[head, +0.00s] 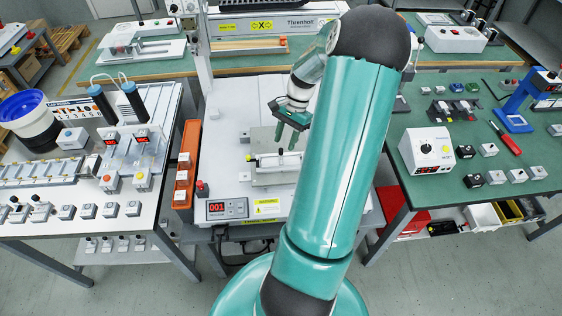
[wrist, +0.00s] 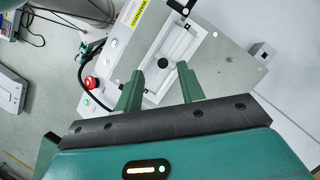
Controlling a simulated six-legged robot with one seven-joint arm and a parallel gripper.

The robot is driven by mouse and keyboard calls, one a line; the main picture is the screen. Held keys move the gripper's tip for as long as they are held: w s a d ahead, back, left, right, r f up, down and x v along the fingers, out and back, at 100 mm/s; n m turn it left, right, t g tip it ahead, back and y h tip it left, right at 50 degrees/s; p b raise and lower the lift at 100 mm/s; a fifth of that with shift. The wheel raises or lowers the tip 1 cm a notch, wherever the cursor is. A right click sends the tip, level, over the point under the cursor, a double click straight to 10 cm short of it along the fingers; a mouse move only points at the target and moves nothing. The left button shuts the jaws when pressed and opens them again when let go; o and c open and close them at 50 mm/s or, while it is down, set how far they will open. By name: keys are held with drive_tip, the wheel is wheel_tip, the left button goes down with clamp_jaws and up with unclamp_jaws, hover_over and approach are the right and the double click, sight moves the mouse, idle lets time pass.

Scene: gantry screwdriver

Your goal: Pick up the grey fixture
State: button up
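The grey fixture (head: 272,180) is a flat grey plate with a pale, long raised part on top. It sits on the white bed of the gantry machine in the head view, partly hidden on its right by my arm. In the wrist view the grey fixture (wrist: 232,65) lies tilted across the picture, beyond my fingers, with a pale frame and a dark round spot on it. My gripper (head: 290,134) is above the fixture's far part, fingers pointing down. In the wrist view my gripper (wrist: 160,80) has two green fingers spread apart with nothing between them.
The gantry's upright post (head: 203,50) stands to the left of my gripper. A red button (head: 202,188) and a display box (head: 227,209) sit at the machine's front left. An orange rack (head: 186,165) stands left. Side tables (head: 415,215) flank the machine.

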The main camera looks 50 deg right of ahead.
sight(281, 149)
drive_tip(key=x, duration=0.5)
drive_tip(key=shift+w+f, duration=0.2)
drive_tip(key=shift+c, duration=0.2)
clamp_jaws()
drive_tip(key=shift+d+r, duration=0.1)
idle(0.9)
